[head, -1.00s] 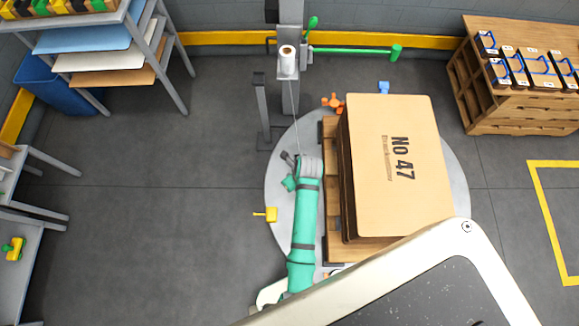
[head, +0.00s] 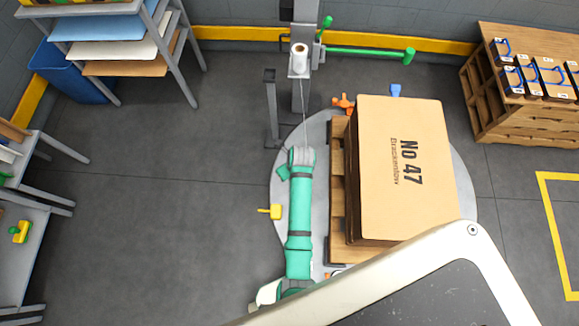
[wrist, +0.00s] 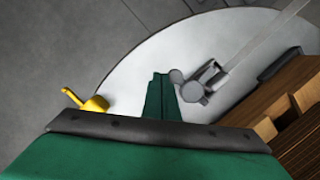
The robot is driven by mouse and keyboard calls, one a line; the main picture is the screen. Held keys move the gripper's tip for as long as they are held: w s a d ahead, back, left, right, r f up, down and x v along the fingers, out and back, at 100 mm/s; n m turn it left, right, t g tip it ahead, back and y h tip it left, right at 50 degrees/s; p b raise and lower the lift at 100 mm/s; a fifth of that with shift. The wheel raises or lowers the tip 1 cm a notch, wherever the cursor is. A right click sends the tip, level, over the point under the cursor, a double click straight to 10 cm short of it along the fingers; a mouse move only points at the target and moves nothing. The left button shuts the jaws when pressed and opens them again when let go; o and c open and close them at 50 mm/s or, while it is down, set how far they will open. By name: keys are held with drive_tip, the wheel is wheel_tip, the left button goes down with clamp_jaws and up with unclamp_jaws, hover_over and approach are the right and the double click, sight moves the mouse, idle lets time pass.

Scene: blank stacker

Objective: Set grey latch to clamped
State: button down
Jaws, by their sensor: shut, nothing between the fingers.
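The grey latch (wrist: 210,76) is on the pale round turntable (wrist: 130,66) in the wrist view, close to the wooden pallet. It has a rounded end toward my fingers and a short body; which way it is set I cannot tell. My gripper (wrist: 160,78) is shut and empty. Its narrow green fingers are just left of the latch in that view; whether they touch it is unclear. In the head view my green arm reaches over the left part of the turntable, and the latch is hard to separate from the arm's grey end.
A yellow latch (head: 273,212) stands at the turntable's left edge. Orange (head: 343,103) and blue (head: 395,90) latches are at the back. A large carton (head: 400,170) rests on the pallet (head: 338,190). A film roll (head: 299,57) hangs on the mast behind. Floor at left is clear.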

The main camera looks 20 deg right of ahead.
drive_tip(key=shift+w, duration=0.25)
idle(0.5)
drive_tip(key=shift+r, duration=0.1)
drive_tip(key=a+v, duration=0.1)
drive_tip(key=v, duration=0.8)
drive_tip(key=shift+a+r, duration=0.4)
drive_tip(key=shift+r, duration=0.05)
drive_tip(key=shift+w, duration=0.1)
